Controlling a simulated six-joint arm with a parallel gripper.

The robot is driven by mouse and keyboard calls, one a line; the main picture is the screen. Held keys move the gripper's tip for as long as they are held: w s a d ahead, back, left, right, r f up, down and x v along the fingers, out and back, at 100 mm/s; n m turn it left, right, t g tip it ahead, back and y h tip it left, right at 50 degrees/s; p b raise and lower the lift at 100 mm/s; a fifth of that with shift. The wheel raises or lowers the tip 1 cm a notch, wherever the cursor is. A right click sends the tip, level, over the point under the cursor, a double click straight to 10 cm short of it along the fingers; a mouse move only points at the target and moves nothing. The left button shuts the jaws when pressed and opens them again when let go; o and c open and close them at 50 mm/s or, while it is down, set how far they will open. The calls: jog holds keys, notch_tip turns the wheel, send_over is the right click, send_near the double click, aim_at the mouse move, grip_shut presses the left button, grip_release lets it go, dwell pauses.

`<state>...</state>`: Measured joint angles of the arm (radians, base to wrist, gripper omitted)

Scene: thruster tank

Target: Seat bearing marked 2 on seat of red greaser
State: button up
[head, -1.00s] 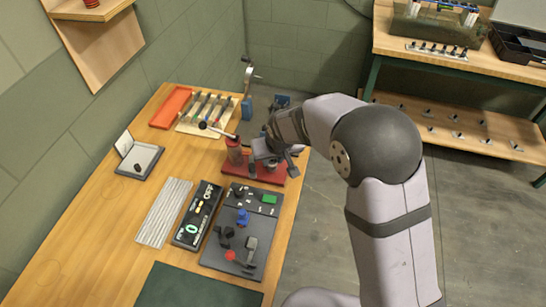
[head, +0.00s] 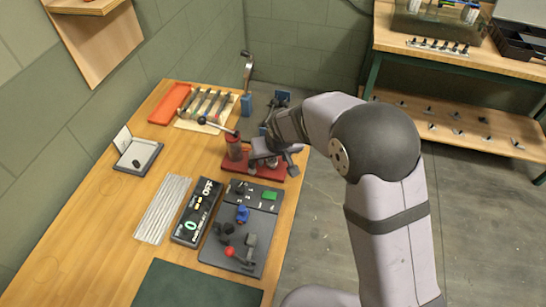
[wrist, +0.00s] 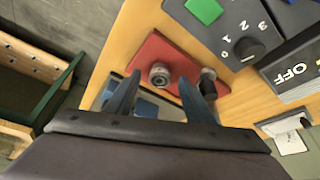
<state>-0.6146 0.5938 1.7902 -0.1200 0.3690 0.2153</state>
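The red greaser has a flat red base (head: 238,168), an upright red cylinder (head: 234,149) and a lever with a black knob (head: 202,120). In the wrist view its red base (wrist: 160,50) carries a round, metallic, ring-like part (wrist: 160,75). I cannot read a mark on this part, nor tell the bearing from the seat. My gripper (wrist: 159,80) is open, with a finger on each side of that part and visible gaps to it. In the head view my gripper (head: 272,155) is over the right end of the base and hides much of it.
A dark panel with knobs (head: 240,235), a display box reading OFF (head: 197,212), and a ribbed pale mat (head: 163,210) lie nearby. A small open case (head: 138,157), an orange tray (head: 171,104) and a rack (head: 207,108) are further back. The bench's right edge is close.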

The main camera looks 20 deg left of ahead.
jog(key=b+v, duration=0.2)
jog(key=v, duration=0.5)
dwell(0.4)
jog(key=shift+s+d+r, duration=0.1)
dwell(0.5)
jog(key=s+d+f+g, duration=0.1)
jog(key=s+f, duration=0.1)
jog(key=s+d+f+h, duration=0.1)
jog(key=s+d+f, duration=0.1)
jog(key=s, duration=0.1)
jog(key=s+d+f+n+g, duration=0.1)
jog(key=s+d+f, duration=0.1)
jog(key=s, duration=0.1)
jog(key=shift+s+d+g+h, duration=0.2)
jog(key=shift+d+g+h, duration=0.05)
jog(key=shift+g+h, duration=0.05)
jog(key=s+d+m+g+h, duration=0.1)
jog(key=s+d+m+g, duration=0.2)
jog(key=s+d, duration=1.15)
jog(key=w+d+r+m+t, duration=0.1)
jog(key=w+d+m, duration=0.2)
jog(key=d, duration=0.5)
jog(key=shift+w+r+m+t, duration=0.3)
jog(key=shift+w+r+m, duration=0.1)
jog(key=shift+w, duration=0.1)
jog(key=shift+c, duration=0.4)
